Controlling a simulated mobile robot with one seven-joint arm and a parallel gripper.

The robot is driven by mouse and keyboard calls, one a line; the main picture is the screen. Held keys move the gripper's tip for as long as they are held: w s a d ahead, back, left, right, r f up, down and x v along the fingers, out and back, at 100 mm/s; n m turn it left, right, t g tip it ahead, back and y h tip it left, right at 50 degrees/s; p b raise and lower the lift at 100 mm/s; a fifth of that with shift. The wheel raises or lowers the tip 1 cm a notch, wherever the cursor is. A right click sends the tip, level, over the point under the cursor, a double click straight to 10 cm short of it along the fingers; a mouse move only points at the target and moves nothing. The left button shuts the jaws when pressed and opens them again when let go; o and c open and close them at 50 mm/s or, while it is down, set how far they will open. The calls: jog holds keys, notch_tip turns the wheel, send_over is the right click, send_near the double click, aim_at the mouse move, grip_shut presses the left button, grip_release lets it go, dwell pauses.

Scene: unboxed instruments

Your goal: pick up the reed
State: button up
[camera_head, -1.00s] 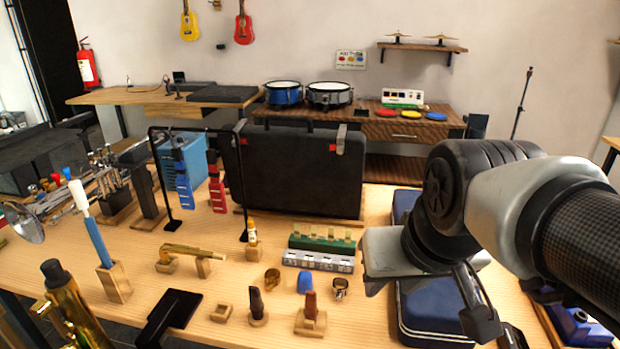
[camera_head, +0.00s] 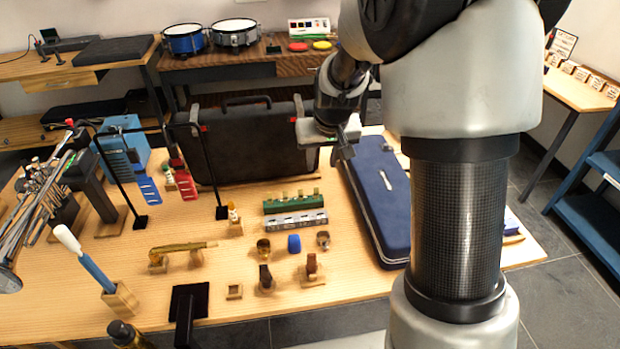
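No single reed stands out for certain. Several small tan upright pieces (camera_head: 291,195), which look like reeds, stand in a row on a green holder (camera_head: 289,205) on the wooden table. My gripper (camera_head: 343,151) is in the air at the end of my arm, in front of the right end of the black case and above the left edge of the blue case. It appears to the right of and higher than the green holder, apart from it. Its fingers look small and dark, and their gap is not clear. I see nothing held in it.
A grey block (camera_head: 295,221) lies in front of the holder. Mouthpiece-like pieces on small stands (camera_head: 312,270) are nearer. The black case (camera_head: 240,145) stands behind, the long blue case (camera_head: 380,200) lies right. A black rack (camera_head: 213,170) stands left.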

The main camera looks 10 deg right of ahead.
aim_at(316, 195)
jog(key=b+x, duration=0.2)
jog(key=x, duration=1.4)
jog(key=shift+w+f, duration=0.1)
jog(key=shift+f, duration=0.25)
jog(key=shift+a, duration=0.1)
grip_shut()
